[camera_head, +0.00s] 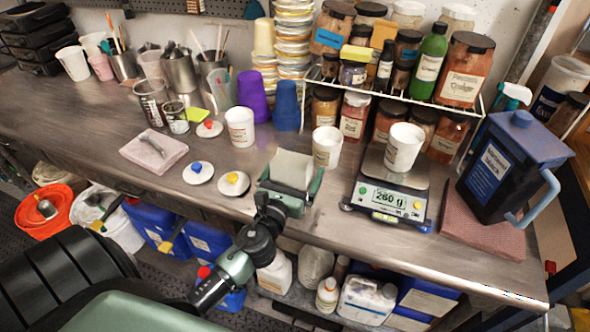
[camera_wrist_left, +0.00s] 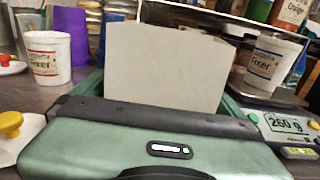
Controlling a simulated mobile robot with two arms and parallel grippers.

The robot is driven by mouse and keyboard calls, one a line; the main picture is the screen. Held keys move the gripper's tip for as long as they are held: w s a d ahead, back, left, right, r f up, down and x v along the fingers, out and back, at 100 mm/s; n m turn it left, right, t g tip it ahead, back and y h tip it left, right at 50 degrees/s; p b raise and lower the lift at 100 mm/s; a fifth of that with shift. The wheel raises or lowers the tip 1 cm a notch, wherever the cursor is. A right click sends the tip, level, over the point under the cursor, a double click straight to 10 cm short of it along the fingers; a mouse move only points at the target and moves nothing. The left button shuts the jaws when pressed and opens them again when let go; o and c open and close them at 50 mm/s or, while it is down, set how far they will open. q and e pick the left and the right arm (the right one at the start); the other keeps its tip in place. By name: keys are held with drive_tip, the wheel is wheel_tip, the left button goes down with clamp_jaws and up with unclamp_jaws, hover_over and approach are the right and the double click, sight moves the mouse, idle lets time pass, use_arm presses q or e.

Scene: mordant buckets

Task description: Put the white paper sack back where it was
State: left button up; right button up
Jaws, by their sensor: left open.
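The white paper sack (camera_head: 291,168) stands upright on the metal bench, near the front edge, left of the scale. In the left wrist view the sack (camera_wrist_left: 167,68) fills the middle as a pale, plain panel. My left gripper (camera_head: 292,181) is at the sack from the front, open, with one finger on either side of it. The sack's lower part is hidden behind the gripper body. I cannot tell whether the fingers touch it. My right gripper is not in view.
A white cup (camera_head: 327,147) stands just behind right of the sack. The scale (camera_head: 392,190), reading 260 g, carries another white cup (camera_head: 404,147). Saucers with blue and yellow knobs (camera_head: 233,183) lie to the left. A dark jug (camera_head: 505,165) stands right on a pink cloth.

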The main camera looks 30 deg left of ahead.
sight(288, 186)
use_arm(q)
drive_tip(key=shift+r, duration=0.25)
drive_tip(key=b+v, duration=0.3)
drive_tip(key=v, duration=0.8)
drive_tip(key=shift+s+d+f, duration=0.15)
drive_tip(key=shift+s+f, duration=0.05)
drive_tip(key=shift+s, duration=0.05)
drive_tip(key=shift+s+r, duration=0.15)
drive_tip(key=shift+s, duration=0.15)
